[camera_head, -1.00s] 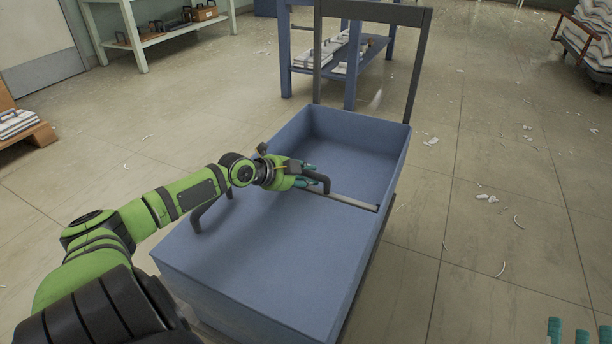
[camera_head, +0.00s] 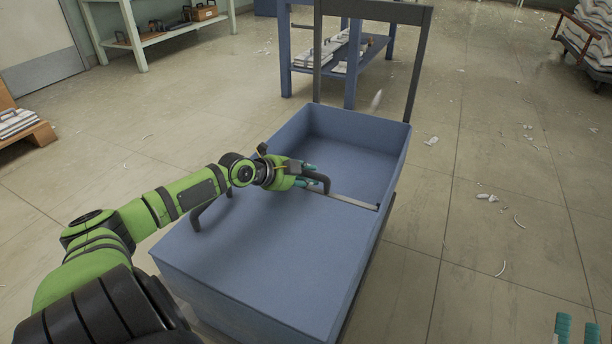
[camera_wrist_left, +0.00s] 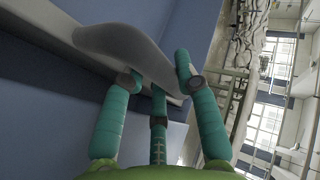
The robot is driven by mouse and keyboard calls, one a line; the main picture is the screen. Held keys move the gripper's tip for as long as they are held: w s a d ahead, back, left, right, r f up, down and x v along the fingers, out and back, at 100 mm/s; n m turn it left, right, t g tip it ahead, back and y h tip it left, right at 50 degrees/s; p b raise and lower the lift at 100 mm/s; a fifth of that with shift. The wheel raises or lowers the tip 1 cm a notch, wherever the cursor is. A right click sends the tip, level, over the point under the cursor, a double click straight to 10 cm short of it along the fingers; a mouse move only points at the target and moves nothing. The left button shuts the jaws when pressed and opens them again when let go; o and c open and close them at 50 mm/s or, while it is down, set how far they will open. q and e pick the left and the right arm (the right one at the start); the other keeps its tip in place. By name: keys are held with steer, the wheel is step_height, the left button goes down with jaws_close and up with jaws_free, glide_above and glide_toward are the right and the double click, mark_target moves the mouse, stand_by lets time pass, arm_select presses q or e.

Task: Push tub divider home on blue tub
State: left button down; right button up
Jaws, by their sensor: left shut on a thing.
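The blue tub (camera_head: 398,150) sits on a low cart in the middle of the head view. Its far part is open and empty. A flat blue panel, which looks like the tub divider (camera_head: 275,250), covers the near part and has a grey strip along its far edge. A dark handle stands at its left, and another dark handle (camera_head: 322,180) near the strip. My left gripper (camera_head: 308,178) is shut on this second handle. The left wrist view shows teal fingers (camera_wrist_left: 155,88) around the grey handle (camera_wrist_left: 125,48). The fingers hide part of the strip. My right gripper (camera_head: 577,328) shows only teal fingertips, apart and empty.
The cart's upright push frame (camera_head: 412,60) stands behind the tub. A blue table (camera_head: 350,90) with folded striped cloths is beyond it, and a pale shelf (camera_head: 140,40) is at the back left.

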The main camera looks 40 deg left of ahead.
arm_select(q)
steer(key=c, duration=0.9)
jaws_free()
steer(key=shift+o, duration=0.2)
arm_select(e)
steer(key=shift+s+r, duration=0.2)
steer(key=shift+r, duration=0.1)
arm_select(q)
steer(key=shift+f, duration=0.1)
steer(key=shift+s, duration=0.15)
steer(key=shift+v, duration=5.95)
